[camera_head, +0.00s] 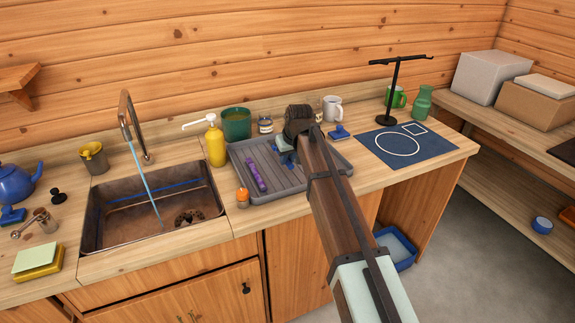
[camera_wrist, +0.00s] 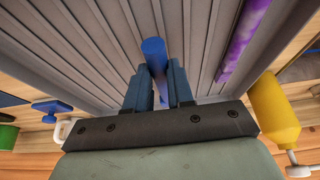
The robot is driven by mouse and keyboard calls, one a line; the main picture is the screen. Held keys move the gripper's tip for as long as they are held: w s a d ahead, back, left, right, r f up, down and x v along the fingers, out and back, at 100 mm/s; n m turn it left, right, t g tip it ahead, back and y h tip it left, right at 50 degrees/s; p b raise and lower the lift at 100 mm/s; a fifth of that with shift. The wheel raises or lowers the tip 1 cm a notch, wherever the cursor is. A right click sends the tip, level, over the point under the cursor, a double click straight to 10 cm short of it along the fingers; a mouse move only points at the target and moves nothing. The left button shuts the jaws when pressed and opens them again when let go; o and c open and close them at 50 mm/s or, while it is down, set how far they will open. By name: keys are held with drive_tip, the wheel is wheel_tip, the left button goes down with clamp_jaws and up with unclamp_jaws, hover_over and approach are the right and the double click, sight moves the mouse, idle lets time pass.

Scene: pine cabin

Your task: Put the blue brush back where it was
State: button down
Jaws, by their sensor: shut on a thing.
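My gripper (camera_wrist: 158,92) is shut on a blue rod-like handle, the blue brush (camera_wrist: 153,50), in the wrist view. The handle stands between the two fingers and points away over the grey ribbed tray (camera_wrist: 75,45); I cannot tell whether it touches the tray. In the head view my gripper (camera_head: 285,148) is over the middle of the grey tray (camera_head: 232,165), and my arm hides most of the brush and part of the tray. A purple object (camera_head: 257,176) lies on the tray to the left of my gripper.
The sink (camera_head: 150,210) with running water is left. A blue mat (camera_head: 432,150) and black stand (camera_head: 392,90) are right.

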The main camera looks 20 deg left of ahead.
drive_tip(key=shift+f, duration=1.55)
drive_tip(key=shift+f, duration=0.15)
drive_tip(key=c, duration=1)
unclamp_jaws()
drive_tip(key=v, duration=1.2)
